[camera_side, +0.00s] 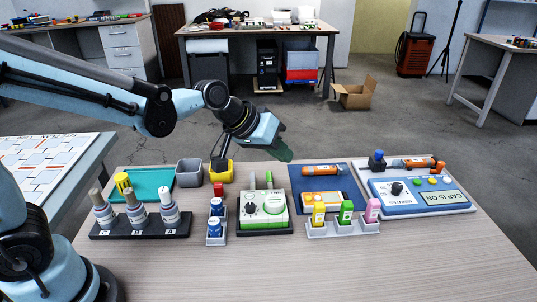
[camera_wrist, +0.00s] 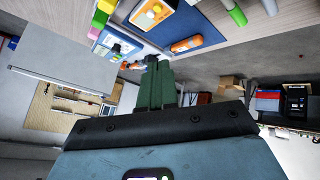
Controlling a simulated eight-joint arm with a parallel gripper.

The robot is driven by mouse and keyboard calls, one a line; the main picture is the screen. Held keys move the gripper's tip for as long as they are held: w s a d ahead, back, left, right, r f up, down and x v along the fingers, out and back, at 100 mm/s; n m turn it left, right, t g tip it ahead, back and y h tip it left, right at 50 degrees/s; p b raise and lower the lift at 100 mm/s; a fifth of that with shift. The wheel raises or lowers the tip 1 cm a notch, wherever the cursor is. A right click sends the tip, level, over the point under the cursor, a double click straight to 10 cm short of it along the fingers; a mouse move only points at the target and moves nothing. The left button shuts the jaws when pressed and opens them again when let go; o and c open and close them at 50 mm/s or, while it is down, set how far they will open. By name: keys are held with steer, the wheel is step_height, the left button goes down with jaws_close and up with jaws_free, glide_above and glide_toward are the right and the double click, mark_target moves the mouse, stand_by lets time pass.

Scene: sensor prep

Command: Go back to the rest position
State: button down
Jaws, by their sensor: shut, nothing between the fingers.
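My gripper (camera_side: 281,152) is in the air above the back of the table (camera_side: 300,255), tilted down and to the right. Its green fingers are shut together with nothing between them, as the wrist view (camera_wrist: 158,82) also shows. Below and in front of it stands a green and white device with a knob (camera_side: 263,208) on a dark base. It touches nothing that I can see.
A black rack (camera_side: 140,230) with several bottles stands at left. Grey and yellow bins (camera_side: 189,173) stand near the back edge. A blue mat (camera_side: 325,180) with orange items and a blue timer box (camera_side: 418,193) are at right. The table's front is clear.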

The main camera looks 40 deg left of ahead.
steer(key=s+a+m+y, duration=0.1)
steer(key=s+a+y, duration=0.2)
steer(key=s+a, duration=0.6)
steer(key=s, duration=0.5)
steer(key=shift+s+a+m+g, duration=0.15)
steer(key=shift+s+m+g, duration=0.15)
steer(key=shift+f, duration=0.1)
